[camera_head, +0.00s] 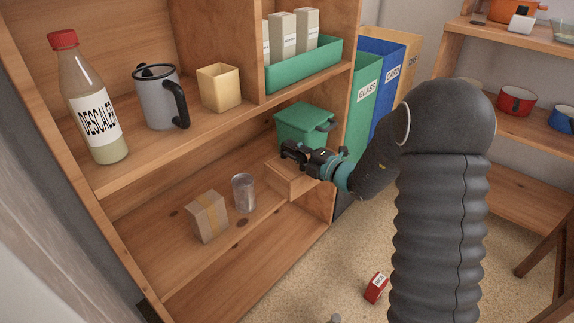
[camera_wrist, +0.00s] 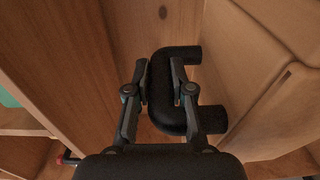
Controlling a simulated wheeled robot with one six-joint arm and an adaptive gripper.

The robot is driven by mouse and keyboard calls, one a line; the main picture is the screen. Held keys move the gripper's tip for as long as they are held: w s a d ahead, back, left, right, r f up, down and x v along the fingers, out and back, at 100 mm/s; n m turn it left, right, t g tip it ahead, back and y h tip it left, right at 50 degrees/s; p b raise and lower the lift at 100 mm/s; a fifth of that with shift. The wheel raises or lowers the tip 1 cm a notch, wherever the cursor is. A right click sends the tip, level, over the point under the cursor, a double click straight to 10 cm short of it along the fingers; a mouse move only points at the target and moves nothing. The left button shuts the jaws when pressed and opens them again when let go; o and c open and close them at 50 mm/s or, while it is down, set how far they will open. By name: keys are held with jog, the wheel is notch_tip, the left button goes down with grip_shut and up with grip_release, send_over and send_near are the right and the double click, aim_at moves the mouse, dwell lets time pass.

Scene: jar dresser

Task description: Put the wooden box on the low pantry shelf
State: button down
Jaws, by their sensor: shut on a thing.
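In the wrist view my gripper (camera_wrist: 161,84) is shut on a thick black C-shaped handle (camera_wrist: 172,117). The handle's ends run to the wooden face (camera_wrist: 270,95) on the right, which looks like the box's side. I cannot tell whether the box touches the shelf.
A glass jar (camera_head: 243,193) and a taped carton (camera_head: 208,217) stand left of the box. A green lidded bin (camera_head: 303,124) is behind it. A red carton (camera_head: 375,288) lies on the floor.

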aim_at(278, 158)
jog(key=shift+w+a+f, duration=0.1)
jog(key=shift+a+f, duration=0.45)
jog(key=shift+a, duration=0.25)
jog(key=shift+f, duration=1.95)
jog(key=c, duration=1)
grip_release()
jog(key=shift+f, duration=0.1)
jog(key=shift+d, duration=0.2)
jog(key=v, duration=1.1)
jog(key=shift+s+d+r, duration=0.2)
jog(key=shift+s+r, duration=0.05)
jog(key=shift+s, duration=0.15)
